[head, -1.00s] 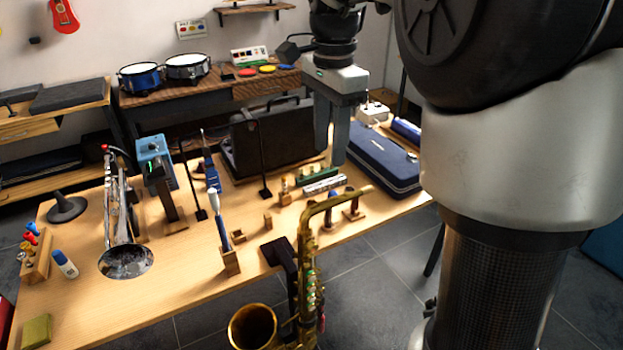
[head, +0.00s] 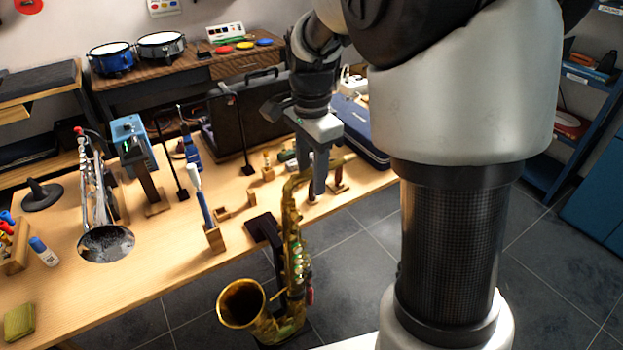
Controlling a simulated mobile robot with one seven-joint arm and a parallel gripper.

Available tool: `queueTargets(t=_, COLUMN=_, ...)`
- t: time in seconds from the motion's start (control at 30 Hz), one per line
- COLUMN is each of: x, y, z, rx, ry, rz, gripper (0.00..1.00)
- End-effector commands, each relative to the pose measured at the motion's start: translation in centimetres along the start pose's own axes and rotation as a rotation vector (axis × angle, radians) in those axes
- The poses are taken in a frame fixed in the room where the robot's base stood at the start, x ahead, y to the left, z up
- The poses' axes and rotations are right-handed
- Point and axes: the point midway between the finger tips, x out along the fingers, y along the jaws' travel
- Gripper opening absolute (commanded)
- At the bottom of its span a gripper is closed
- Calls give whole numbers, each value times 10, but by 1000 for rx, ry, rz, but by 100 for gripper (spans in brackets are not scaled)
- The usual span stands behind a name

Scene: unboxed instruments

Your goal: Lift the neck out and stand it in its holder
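The brass saxophone (head: 294,240) stands upright in front of the table, its bell low and facing left. Its curved neck (head: 341,162) is at the top of the body and points right, over the table's edge. My gripper (head: 312,178) points down at the neck, with its fingers overlapping the neck's line in the head view. Whether the fingers touch or close on it cannot be told. Small wooden blocks (head: 222,213) stand on the table left of the sax; which piece is the neck's holder is unclear.
A wooden block holding a blue-handled tool (head: 214,238) stands near the table's front edge. A trumpet (head: 97,200) is at left. A black case (head: 230,125) and a blue case (head: 362,130) stand behind my gripper.

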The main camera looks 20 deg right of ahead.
Motion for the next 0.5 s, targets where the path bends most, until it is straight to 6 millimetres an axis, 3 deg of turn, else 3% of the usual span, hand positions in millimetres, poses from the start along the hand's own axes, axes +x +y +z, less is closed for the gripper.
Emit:
queueTargets(t=0.23, x=2, y=0, z=0, rx=0, ry=0, rz=-2, gripper=38)
queueTargets(t=0.47, x=2, y=0, z=0, rx=0, ry=0, rz=-2, gripper=0)
queueTargets(t=0.5, x=2, y=0, z=0, rx=0, ry=0, rz=-2, gripper=0)
